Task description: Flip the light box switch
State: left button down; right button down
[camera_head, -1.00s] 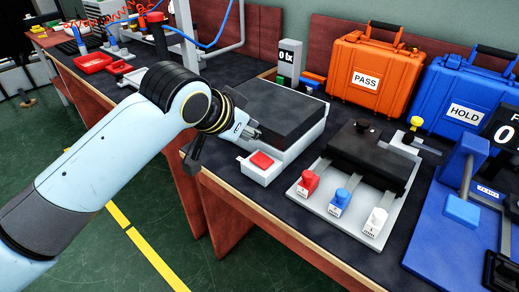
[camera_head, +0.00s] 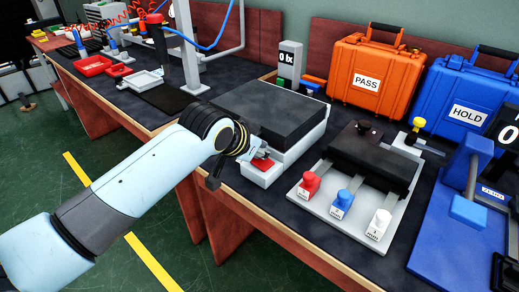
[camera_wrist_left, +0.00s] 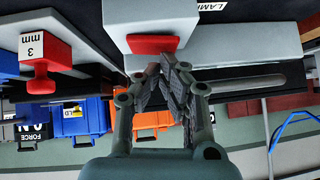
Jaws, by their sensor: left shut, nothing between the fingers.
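The light box (camera_head: 272,112) is a grey box with a dark top on the bench. Its red switch (camera_head: 262,165) sits on a small light block at its front corner. It also shows in the left wrist view (camera_wrist_left: 152,44), on the pale block. My left gripper (camera_head: 254,154) is shut and empty, right at the switch, and partly covers it in the head view. In the left wrist view, the closed fingertips (camera_wrist_left: 172,62) are close beside the switch; I cannot tell whether they touch it. My right gripper is not in view.
A display reading 0 lx (camera_head: 289,62) stands behind the box. A fixture with red, blue and white knobs (camera_head: 345,200) is to the right. Orange PASS (camera_head: 376,75) and blue HOLD (camera_head: 459,92) cases stand behind.

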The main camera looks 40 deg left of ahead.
pick_arm(q)
jog(key=shift+a+f+p, duration=0.1)
jog(key=shift+a+p, duration=0.05)
jog(key=shift+p, duration=0.35)
jog(key=shift+f, duration=0.15)
jog(key=shift+d, duration=0.2)
jog(key=shift+d+p, duration=0.3)
jog(key=shift+d, duration=0.35)
jog(key=shift+r+p, duration=0.4)
jog(key=r+p, duration=0.4)
jog(key=shift+a, duration=0.25)
jog(key=a+v, duration=0.1)
jog(key=v, duration=0.8)
jog(key=shift+s+a+p, duration=0.25)
jog(key=shift+a+p, duration=0.05)
jog(key=shift+p, duration=0.15)
